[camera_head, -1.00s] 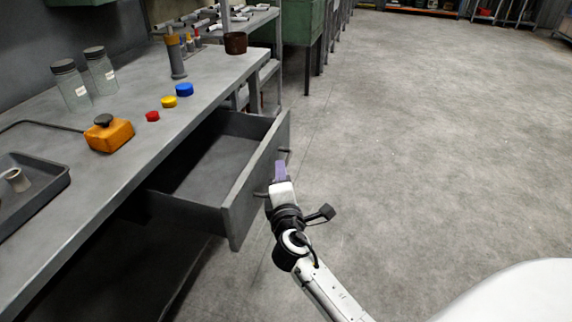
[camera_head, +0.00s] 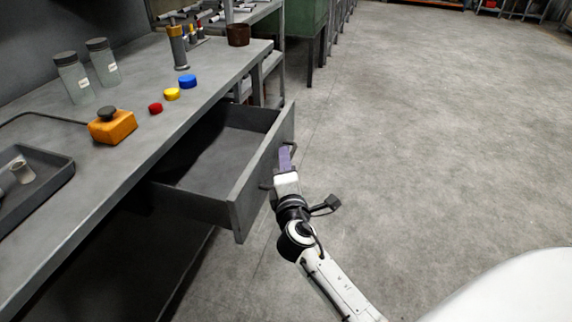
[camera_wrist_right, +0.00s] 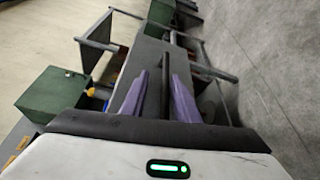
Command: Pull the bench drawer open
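The bench drawer (camera_head: 262,165) stands well out from the bench (camera_head: 148,128), its empty inside showing. Its dark bar handle (camera_head: 264,187) is on the front face. My right gripper (camera_head: 285,158) is at this handle, on the outer side of the drawer front. In the right wrist view, the two purple fingers (camera_wrist_right: 160,95) stand apart with the dark handle bar (camera_wrist_right: 165,82) between them. A gap shows beside the bar, so the fingers look open around it rather than clamped. My left gripper is not in view.
On the bench top are an orange button box (camera_head: 112,128), glass jars (camera_head: 73,82), red, yellow and blue (camera_head: 187,82) caps, and a grey tray (camera_head: 52,185). A green cabinet (camera_head: 305,25) stands beyond. The floor (camera_head: 430,150) to the right is clear.

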